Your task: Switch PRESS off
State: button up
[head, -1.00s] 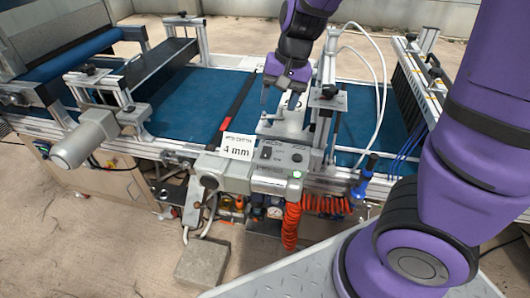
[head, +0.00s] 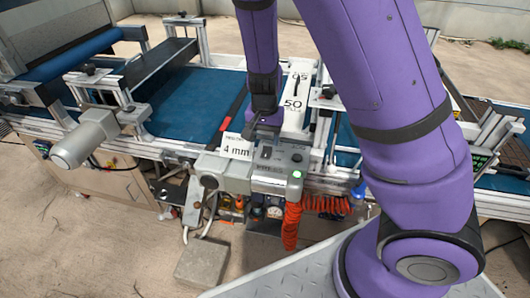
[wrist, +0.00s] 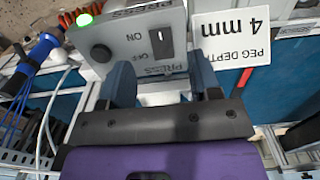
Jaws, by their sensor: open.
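The PRESS box (head: 279,176) is a grey control box on the front rail of the machine; it also shows in the wrist view (wrist: 120,32). Its black rocker switch (wrist: 160,45) has ON and OFF labels beside it, upside down in the wrist view. I cannot tell for sure which way the rocker is tipped. A green lamp (wrist: 84,19) on the box is lit, and a black round knob (wrist: 101,53) sits beside the switch. My gripper (wrist: 162,78) is open and empty, its blue fingers apart, close to the box. In the head view my gripper (head: 264,132) is behind the box.
A white "4 mm" PEG DEPTH sign (wrist: 232,37) stands beside the box. A white upright part marked 50 (head: 294,103) stands behind my gripper. A grey motor (head: 86,140) sticks out at the left. An orange coiled hose (head: 292,225) hangs below the box.

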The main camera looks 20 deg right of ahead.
aim_at(265, 156)
notch_tip(265, 156, down, 7)
jog(key=shift+r, duration=0.2)
jog(key=c, duration=0.9)
jog(key=shift+w+d+r+g+y, duration=0.25)
jog(key=shift+g+y, duration=0.5)
jog(key=shift+g, duration=0.25)
jog(key=shift+w+d+r+g+y, duration=0.1)
jog(key=shift+w+g+y, duration=0.15)
jog(key=shift+g+y, duration=0.65)
